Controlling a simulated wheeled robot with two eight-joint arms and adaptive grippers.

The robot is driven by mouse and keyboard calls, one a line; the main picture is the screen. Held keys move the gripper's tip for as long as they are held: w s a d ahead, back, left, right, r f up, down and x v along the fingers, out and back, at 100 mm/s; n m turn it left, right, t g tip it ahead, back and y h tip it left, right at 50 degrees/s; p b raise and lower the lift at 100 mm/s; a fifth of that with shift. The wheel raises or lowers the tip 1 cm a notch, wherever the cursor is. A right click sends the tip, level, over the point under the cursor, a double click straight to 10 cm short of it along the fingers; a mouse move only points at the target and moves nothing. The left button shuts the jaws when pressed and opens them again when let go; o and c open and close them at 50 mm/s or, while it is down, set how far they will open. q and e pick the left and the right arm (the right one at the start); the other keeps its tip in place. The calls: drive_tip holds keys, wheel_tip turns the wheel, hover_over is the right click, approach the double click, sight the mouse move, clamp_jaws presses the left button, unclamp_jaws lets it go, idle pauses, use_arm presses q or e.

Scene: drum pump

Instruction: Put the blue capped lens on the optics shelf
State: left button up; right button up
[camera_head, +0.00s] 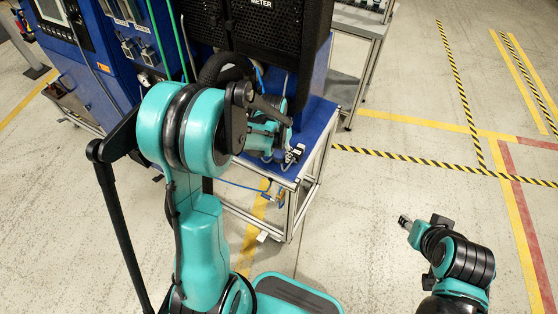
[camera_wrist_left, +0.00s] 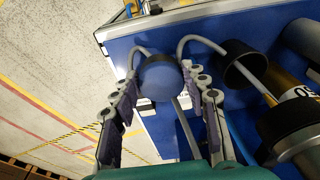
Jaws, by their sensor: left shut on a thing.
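In the head view my left gripper (camera_head: 291,154) is small and partly hidden by my arm, over the front of the blue-topped bench (camera_head: 314,142). The lens cannot be made out there. My right gripper (camera_head: 410,224) is at the lower right above bare floor, its finger gap unclear. I cannot pick out the optics shelf.
A blue cabinet (camera_head: 95,60) stands left. Floor at right is open.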

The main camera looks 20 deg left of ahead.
sight(279, 160)
use_arm(q)
wheel_tip(279, 160, down, 4)
drive_tip(key=b, duration=0.2)
drive_tip(key=shift+d+b, duration=0.1)
drive_tip(key=shift+b, duration=0.2)
drive_tip(key=shift+r, duration=0.15)
drive_tip(key=o, duration=1.2)
